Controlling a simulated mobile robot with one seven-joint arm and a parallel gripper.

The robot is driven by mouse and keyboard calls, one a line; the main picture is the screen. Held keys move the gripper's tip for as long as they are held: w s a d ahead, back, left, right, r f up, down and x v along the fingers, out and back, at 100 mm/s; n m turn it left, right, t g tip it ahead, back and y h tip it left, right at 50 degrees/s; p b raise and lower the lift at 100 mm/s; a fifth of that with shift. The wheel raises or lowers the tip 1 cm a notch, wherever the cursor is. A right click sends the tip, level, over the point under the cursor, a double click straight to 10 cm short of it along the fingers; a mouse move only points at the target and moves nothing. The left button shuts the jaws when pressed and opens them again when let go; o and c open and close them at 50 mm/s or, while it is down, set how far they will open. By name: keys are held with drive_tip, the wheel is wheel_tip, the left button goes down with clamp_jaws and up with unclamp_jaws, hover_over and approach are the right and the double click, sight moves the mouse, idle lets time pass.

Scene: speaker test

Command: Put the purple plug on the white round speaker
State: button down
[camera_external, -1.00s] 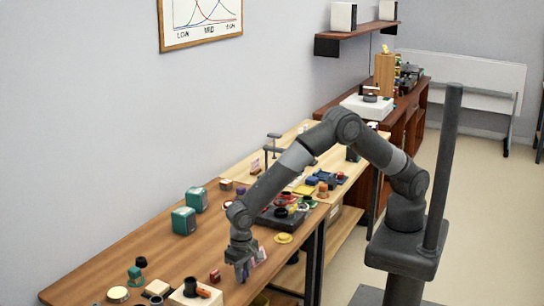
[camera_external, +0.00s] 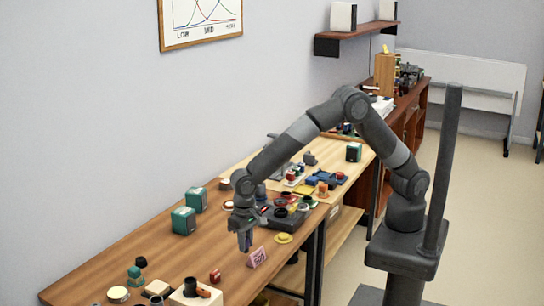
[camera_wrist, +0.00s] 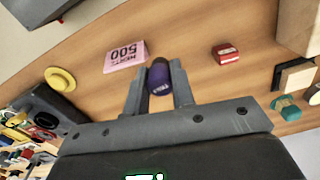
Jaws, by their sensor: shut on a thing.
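The purple plug (camera_wrist: 159,79) is a dark purple, rounded cylinder. It sits between the two fingers of my gripper (camera_wrist: 158,72) in the wrist view, and the fingers are shut on it. In the external view my gripper (camera_external: 245,243) points down above the wooden table, with the plug mostly hidden by the fingers. A pale round disc with a dark rim (camera_external: 118,294) lies at the table's front left. I cannot tell whether it is the white round speaker, and I see no other clear match.
A pink card marked 500 (camera_external: 257,257) stands close to my gripper. A red block (camera_external: 215,276), a pale box with a black knob (camera_external: 190,291) and teal boxes (camera_external: 184,220) are on the table (camera_external: 150,245). A yellow hat-shaped piece (camera_external: 283,238) lies to the right.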

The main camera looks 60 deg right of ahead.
drive_tip(key=w+d+r, duration=0.2)
drive_tip(key=d+r, duration=0.1)
drive_tip(key=d, duration=0.2)
drive_tip(key=shift+d+r, duration=0.2)
drive_tip(key=w+d+r+m, duration=0.1)
drive_tip(key=w+d+r, duration=0.1)
drive_tip(key=d, duration=1.2)
drive_tip(key=w+d+r, duration=0.2)
drive_tip(key=d, duration=1.2)
drive_tip(key=s+d, duration=0.5)
drive_tip(key=d, duration=0.5)
drive_tip(key=s+d, duration=0.5)
drive_tip(key=d, duration=0.5)
hover_over(302, 206)
drive_tip(key=shift+m, duration=0.4)
wheel_tip(302, 206, down, 7)
drive_tip(key=shift+f, duration=0.1)
drive_tip(key=shift+a+f, duration=0.1)
drive_tip(key=shift+f, duration=1.9)
